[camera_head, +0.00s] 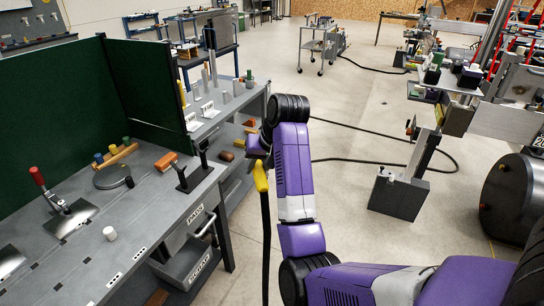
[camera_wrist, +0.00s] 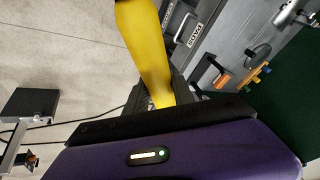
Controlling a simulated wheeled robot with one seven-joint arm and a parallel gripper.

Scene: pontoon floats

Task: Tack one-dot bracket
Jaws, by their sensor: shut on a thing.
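My gripper (camera_head: 259,158) is off the right end of the grey bench, shut on a yellow handle (camera_head: 261,177). A thick black cable hangs below the handle. In the wrist view the yellow handle (camera_wrist: 148,50) rises from between the dark fingers (camera_wrist: 165,97); its working end is not clear. On the bench a metal plate (camera_head: 72,219) lies under a red-handled clamp (camera_head: 42,184). A second plate (camera_head: 10,262) is cut by the left edge. Pale angled brackets (camera_head: 191,122) stand on the bench behind. I cannot make out which is the one-dot bracket.
A grey post on a block (camera_head: 398,195) stands right. Open floor lies between; a black hose crosses it.

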